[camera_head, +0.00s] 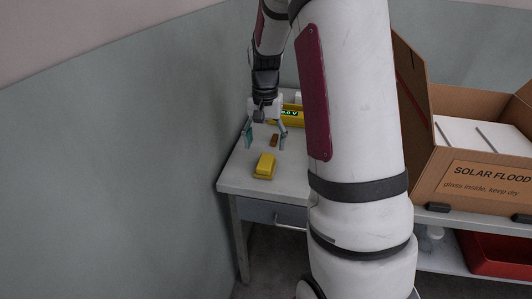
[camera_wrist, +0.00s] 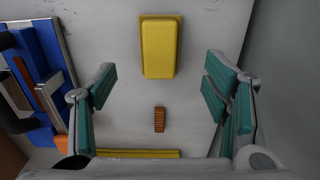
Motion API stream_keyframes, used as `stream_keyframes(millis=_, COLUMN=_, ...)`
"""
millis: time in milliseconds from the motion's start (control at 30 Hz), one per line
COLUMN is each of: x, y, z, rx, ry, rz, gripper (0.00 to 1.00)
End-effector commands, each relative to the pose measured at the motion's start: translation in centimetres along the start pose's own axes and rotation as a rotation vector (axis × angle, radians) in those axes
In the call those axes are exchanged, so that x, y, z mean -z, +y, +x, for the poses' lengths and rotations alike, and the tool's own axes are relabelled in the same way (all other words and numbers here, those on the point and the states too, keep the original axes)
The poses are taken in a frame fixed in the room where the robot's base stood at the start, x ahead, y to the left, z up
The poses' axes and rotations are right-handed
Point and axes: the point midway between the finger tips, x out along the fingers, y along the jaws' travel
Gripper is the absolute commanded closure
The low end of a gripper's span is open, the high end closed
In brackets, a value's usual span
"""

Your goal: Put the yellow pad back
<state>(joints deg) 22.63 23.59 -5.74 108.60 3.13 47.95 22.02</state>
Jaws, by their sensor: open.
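The yellow pad (camera_head: 265,166) is a block with a wider base edge, lying on the small white table near its front. In the wrist view the yellow pad (camera_wrist: 159,48) lies at top centre, beyond the fingertips. My gripper (camera_head: 265,136) is open and empty, pointing down over the table behind the pad. In the wrist view my gripper (camera_wrist: 160,100) has its teal fingers wide apart. Nothing touches the pad.
A yellow device with a green display (camera_head: 291,115) stands at the back of the table (camera_head: 234,178). A blue item (camera_wrist: 40,75) lies at the left in the wrist view. A wall closes off the left. An open cardboard box (camera_head: 482,180) stands right, above a red bin (camera_head: 490,255).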

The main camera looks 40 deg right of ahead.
Motion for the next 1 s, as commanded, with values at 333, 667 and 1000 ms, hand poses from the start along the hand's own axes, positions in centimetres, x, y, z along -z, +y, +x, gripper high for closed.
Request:
stream_keyframes(millis=333, x=-0.3, y=-0.1, z=-3.9, rx=0.002, ry=0.002, rz=-0.007, gripper=0.31)
stream_keyframes(millis=667, x=-10.5, y=-0.8, z=-11.4, rx=0.045, ry=0.029, rz=-0.241, gripper=0.31)
stream_keyframes(millis=1000, x=-24.6, y=2.8, z=-15.8, rx=0.075, ry=0.073, rz=-0.582, gripper=0.31)
